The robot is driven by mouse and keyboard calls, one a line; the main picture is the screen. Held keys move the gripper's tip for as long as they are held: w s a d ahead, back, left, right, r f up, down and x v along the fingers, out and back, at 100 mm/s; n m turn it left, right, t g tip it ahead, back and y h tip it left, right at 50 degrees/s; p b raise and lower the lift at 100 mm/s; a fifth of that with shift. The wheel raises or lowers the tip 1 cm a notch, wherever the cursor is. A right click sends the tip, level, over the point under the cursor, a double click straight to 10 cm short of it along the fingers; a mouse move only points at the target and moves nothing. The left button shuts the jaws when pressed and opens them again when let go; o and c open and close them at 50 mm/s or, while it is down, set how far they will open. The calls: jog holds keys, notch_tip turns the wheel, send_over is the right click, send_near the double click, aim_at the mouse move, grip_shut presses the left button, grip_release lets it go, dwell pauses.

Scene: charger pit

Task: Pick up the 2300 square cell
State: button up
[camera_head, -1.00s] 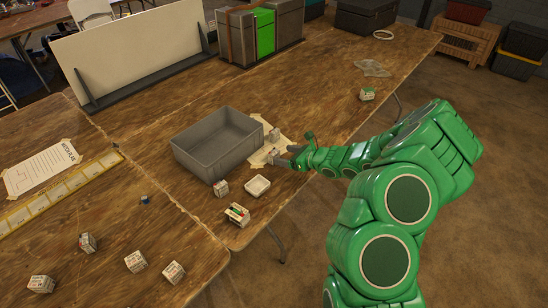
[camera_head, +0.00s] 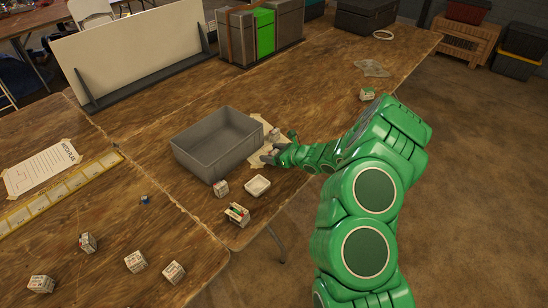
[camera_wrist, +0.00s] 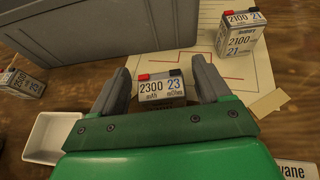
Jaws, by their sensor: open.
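The 2300 square cell (camera_wrist: 161,87) is a small white block marked "2300 mAh" and "23 mOhm", with a red and a black patch on its top edge. In the wrist view it sits between the two fingers of my gripper (camera_wrist: 162,80), which are open with gaps at both sides. The green palm edge hides its lower part. In the head view my gripper (camera_head: 268,156) is low at the right side of the grey bin, and the cell there is mostly hidden by the gripper.
The grey bin (camera_head: 196,159) stands just beside my gripper. A cell marked 2100 (camera_wrist: 239,43) stands on a printed sheet (camera_wrist: 215,68), right of the fingers. A small white tray (camera_head: 257,187) and other cells lie nearby.

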aim_at(273, 151)
jog(key=shift+c, duration=0.2)
jog(key=c, duration=1.1)
jog(key=shift+r, duration=0.1)
jog(key=shift+r, duration=0.5)
notch_tip(273, 151, up, 2)
jog(key=shift+w+r, duration=0.1)
jog(key=s+d+r, duration=0.1)
jog(key=s+r, duration=0.8)
jog(key=s, duration=0.5)
jog(key=shift+d+r, duration=0.25)
jog(key=shift+r, duration=0.15)
